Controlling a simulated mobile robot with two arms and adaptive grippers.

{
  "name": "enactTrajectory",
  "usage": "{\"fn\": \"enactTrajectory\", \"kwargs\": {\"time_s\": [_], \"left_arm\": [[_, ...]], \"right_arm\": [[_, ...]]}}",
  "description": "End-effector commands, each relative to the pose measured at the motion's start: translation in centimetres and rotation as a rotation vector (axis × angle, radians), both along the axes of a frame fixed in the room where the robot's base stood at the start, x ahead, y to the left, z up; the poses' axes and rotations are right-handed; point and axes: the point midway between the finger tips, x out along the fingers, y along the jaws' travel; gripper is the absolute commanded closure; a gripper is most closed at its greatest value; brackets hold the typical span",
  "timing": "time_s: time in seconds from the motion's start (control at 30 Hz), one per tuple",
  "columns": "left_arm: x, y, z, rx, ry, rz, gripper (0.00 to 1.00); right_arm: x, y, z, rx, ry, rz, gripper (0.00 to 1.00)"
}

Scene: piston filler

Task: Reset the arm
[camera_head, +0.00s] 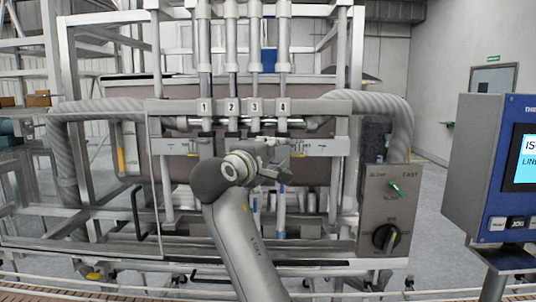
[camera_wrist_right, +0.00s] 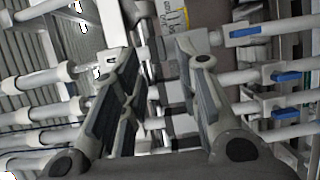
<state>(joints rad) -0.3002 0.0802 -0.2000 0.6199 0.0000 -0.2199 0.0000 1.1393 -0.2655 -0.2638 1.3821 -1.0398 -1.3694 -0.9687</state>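My right arm reaches up from the bottom middle of the head view, and its right gripper (camera_head: 276,160) is in front of the piston filler (camera_head: 330,105), near the numbered positions. In the right wrist view the right gripper (camera_wrist_right: 160,75) has its two fingers spread wide apart, with nothing held between them. Machine parts show behind and between the fingers. From the head view I cannot tell whether the gripper touches the filler. My left arm and left gripper are not in view.
A grey control box (camera_head: 390,215) with a green-lit switch and a black knob stands right of the arm. A blue control panel with a screen (camera_head: 500,165) is at the far right. Blue-handled valves (camera_wrist_right: 287,77) and pipes lie close to the fingers. A conveyor edge (camera_head: 120,290) runs along the bottom.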

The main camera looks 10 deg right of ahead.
Motion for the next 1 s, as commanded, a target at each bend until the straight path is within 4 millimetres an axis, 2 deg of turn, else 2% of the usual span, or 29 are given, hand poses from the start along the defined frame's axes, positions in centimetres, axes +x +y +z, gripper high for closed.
{"fn": "enactTrajectory", "kwargs": {"time_s": [0.2, 0.5, 0.57, 0.63, 0.67, 0.77, 0.87, 0.9, 1.0], "left_arm": [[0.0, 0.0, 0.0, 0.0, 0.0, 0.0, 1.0], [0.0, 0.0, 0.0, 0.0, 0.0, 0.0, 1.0], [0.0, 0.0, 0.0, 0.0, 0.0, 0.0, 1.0], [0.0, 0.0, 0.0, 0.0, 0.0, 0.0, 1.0], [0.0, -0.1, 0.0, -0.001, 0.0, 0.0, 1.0], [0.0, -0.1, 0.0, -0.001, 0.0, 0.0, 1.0], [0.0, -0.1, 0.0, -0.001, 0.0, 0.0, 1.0], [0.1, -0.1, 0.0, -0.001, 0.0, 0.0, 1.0], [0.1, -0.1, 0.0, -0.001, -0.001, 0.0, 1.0]], "right_arm": [[-1.5, 1.2, 0.0, 0.0, 0.001, 0.001, 0.7], [-1.6, 1.3, 0.0, 0.001, 0.001, 0.0, 0.7], [-1.5, 1.2, -0.4, 0.006, 0.004, 0.001, 0.7], [-1.3, 0.9, -1.9, 0.029, 0.015, 0.006, 0.7], [-1.2, 0.6, -3.0, 0.046, 0.023, 0.009, 0.7], [-1.1, -0.3, -8.2, 0.136, 0.06, 0.028, 0.7], [-1.7, -1.5, -15.2, 0.263, 0.104, 0.043, 0.7], [-2.2, -1.9, -18.0, 0.317, 0.121, 0.047, 0.7], [-4.1, -2.8, -24.6, 0.448, 0.165, 0.047, 0.7]]}}
